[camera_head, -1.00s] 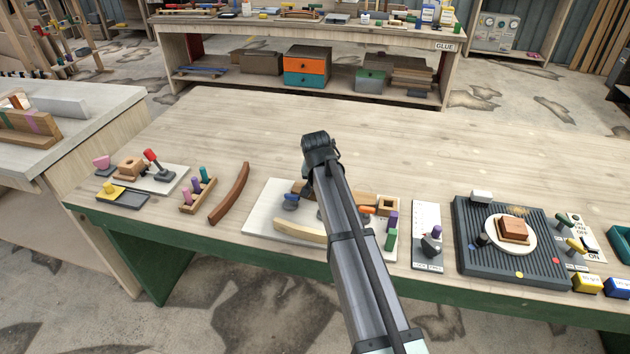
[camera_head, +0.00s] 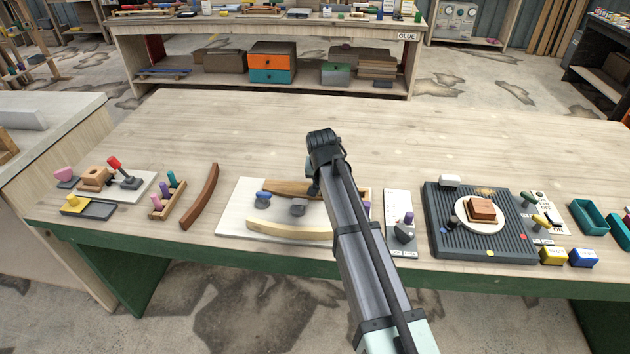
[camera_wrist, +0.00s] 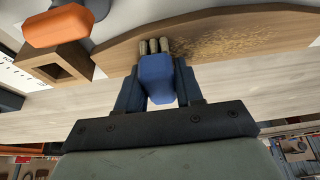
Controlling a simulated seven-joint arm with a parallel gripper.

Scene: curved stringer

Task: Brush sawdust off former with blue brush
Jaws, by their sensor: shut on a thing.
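The blue brush (camera_wrist: 157,78) is held between the two fingers of my gripper (camera_wrist: 157,88), which is shut on it. Its short tan bristles touch or nearly touch the edge of the brown wooden former (camera_wrist: 195,28); I cannot tell which. Pale sawdust (camera_wrist: 225,42) is spread over the former beside the bristles, to their right in the wrist view. In the head view the former (camera_head: 285,187) lies on a white board (camera_head: 232,212), partly hidden behind my arm. My gripper and the brush are mostly hidden there.
A pale curved strip (camera_head: 290,228) and clamps with blue (camera_head: 262,197) and grey (camera_head: 298,207) knobs are on the board. An orange piece (camera_wrist: 57,25) and a square wooden frame (camera_wrist: 58,66) sit close to the brush. A ribbed dark tray (camera_head: 435,225) lies to the right. The back of the table is clear.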

